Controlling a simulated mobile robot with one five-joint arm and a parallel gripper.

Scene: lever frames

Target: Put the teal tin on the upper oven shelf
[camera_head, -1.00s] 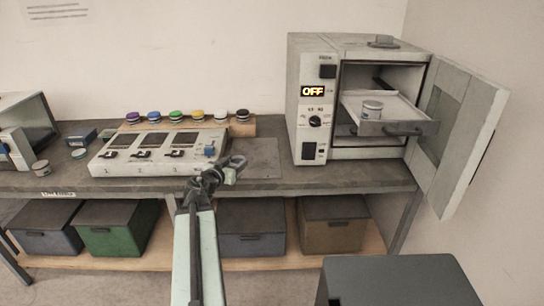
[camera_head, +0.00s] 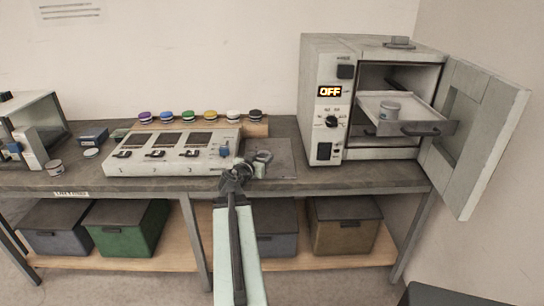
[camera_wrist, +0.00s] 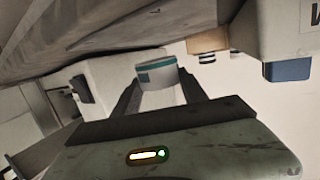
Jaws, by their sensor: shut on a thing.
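My gripper (camera_head: 258,163) is shut on the teal tin, held at the bench's front near the panel's right end. In the wrist view, the tin (camera_wrist: 158,74), pale with a teal band, sits between the dark fingers of my gripper (camera_wrist: 160,92). In the head view the tin is small and its band is not clear. The oven (camera_head: 322,60) stands to the right with its door (camera_head: 478,130) wide open. The lower interior is partly hidden.
A control panel (camera_head: 130,168) with several coloured-lid tins behind it stands left of my gripper. A grey mat (camera_head: 283,165) lies between panel and oven. The open door juts forward.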

